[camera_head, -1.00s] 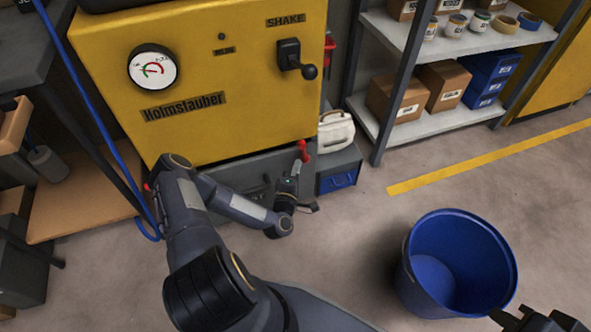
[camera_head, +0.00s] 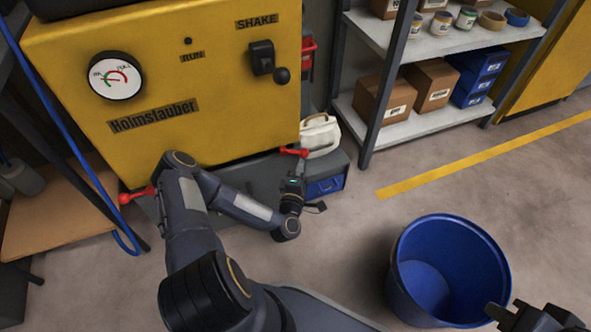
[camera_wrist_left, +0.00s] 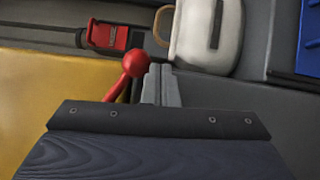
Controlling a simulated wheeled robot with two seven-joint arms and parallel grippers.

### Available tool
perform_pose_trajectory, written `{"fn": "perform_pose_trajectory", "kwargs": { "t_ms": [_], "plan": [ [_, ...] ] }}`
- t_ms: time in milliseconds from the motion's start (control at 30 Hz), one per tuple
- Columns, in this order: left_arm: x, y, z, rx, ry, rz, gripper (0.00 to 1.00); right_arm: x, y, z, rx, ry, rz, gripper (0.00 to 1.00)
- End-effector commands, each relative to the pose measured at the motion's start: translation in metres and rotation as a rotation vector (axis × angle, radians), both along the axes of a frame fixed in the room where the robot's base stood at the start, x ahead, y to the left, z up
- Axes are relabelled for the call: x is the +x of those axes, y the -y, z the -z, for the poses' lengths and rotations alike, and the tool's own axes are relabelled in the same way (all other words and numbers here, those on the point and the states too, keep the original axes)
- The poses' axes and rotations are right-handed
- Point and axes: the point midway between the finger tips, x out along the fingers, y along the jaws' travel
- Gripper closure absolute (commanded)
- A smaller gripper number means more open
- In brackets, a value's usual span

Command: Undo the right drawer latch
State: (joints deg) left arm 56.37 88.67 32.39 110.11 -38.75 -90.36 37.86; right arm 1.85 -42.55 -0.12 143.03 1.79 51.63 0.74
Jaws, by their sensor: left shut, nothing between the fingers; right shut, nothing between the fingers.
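The right drawer latch (camera_head: 294,152) is a red lever with a round knob at the lower right of the yellow machine. It lies about sideways in the head view. In the left wrist view its red knob (camera_wrist_left: 134,63) is just left of my fingertips; I cannot tell if they touch. My left gripper (camera_head: 301,166) is shut and empty, beside and below the lever; its closed fingers show in the wrist view (camera_wrist_left: 160,84). Another red latch (camera_head: 137,195) sticks out at the machine's lower left. My arm hides much of the grey drawer front. My right gripper (camera_head: 515,318) is shut, at the lower right edge.
A white jug (camera_head: 320,135) stands close behind the right latch, by a grey case with a blue front (camera_head: 325,187). A blue bucket (camera_head: 450,265) stands on the floor at right. A blue hose (camera_head: 55,110) hangs at left. The floor between machine and bucket is clear.

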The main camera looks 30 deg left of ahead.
Motion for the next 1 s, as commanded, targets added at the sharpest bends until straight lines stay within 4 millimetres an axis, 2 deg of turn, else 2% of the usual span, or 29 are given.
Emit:
{"fn": "perform_pose_trajectory", "kwargs": {
  "t_ms": [333, 1000],
  "plan": [
    [0.013, 0.011, -0.015, 0.001, 0.002, 0.002, 1.0, 0.0, 0.0, 0.002, 0.0, 0.0, 0.0, 1.0],
    [0.018, 0.015, -0.027, -0.088, 0.103, 0.0, 1.0, 0.0, 0.0, 0.009, 0.0, 0.0, 0.0, 1.0]
  ]
}}
